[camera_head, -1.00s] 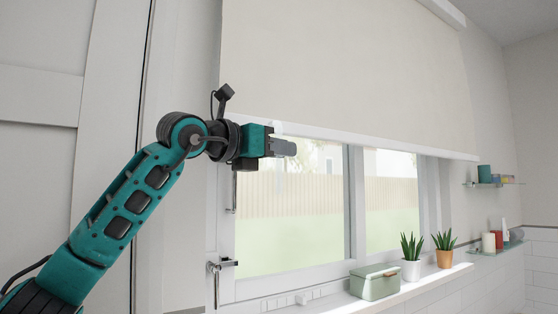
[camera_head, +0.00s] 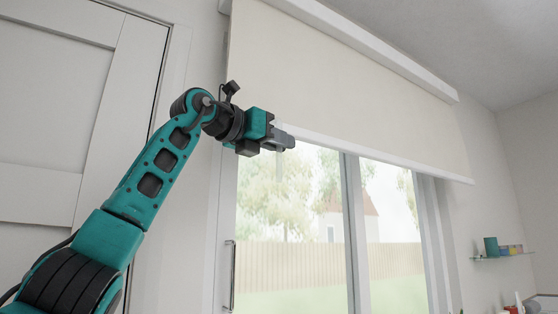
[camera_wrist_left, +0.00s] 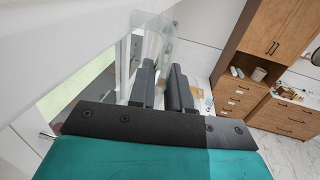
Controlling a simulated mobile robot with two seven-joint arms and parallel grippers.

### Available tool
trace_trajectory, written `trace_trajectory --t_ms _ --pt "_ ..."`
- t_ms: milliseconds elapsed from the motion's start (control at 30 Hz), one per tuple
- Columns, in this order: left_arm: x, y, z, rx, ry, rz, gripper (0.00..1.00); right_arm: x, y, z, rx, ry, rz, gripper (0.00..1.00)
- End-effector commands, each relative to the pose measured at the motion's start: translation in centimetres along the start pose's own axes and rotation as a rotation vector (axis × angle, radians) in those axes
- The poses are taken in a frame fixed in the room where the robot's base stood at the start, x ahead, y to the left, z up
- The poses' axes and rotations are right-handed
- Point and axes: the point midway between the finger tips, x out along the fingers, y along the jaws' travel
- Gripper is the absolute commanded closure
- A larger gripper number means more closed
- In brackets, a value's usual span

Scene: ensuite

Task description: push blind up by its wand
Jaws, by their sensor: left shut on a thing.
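The cream roller blind (camera_head: 335,75) covers the upper part of the window, with a pale bottom rail (camera_head: 400,162) along its lower edge. My left gripper (camera_head: 287,141) is at the left part of that rail, just below the blind's edge. It is shut on the blind's clear wand (camera_head: 279,165), whose see-through lower part hangs below the fingers. In the left wrist view the wand (camera_wrist_left: 152,38) shows as a clear strip at the fingertips (camera_wrist_left: 163,68). My right gripper is not in view.
The window panes (camera_head: 290,205) are bare below the blind, with a handle (camera_head: 230,270) at the lower left. A panelled door (camera_head: 60,120) stands left of my arm. A small shelf with items (camera_head: 503,252) is on the right wall. Wooden cabinets (camera_wrist_left: 275,60) show in the wrist view.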

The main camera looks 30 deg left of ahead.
Motion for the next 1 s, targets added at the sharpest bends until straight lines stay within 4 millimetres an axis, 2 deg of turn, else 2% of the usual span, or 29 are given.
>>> trace_trajectory --t_ms 100,300,767,800,933,1000 --pt "-0.1 -0.1 1.2 -0.001 -0.005 -0.001 1.00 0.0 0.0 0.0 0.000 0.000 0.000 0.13" --pt "-0.1 0.0 2.2 0.001 -0.005 0.001 1.00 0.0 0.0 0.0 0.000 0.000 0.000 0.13" --pt "-0.1 0.0 2.4 0.000 -0.006 0.001 1.00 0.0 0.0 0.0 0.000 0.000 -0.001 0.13" --pt "-0.1 0.0 2.4 0.000 -0.006 0.001 0.80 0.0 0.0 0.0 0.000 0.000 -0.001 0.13" --pt "-0.1 0.0 2.4 0.000 -0.005 0.001 0.68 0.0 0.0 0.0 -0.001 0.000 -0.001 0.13" --pt "0.0 0.0 2.3 0.000 -0.004 0.001 0.67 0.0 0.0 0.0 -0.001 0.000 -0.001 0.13"
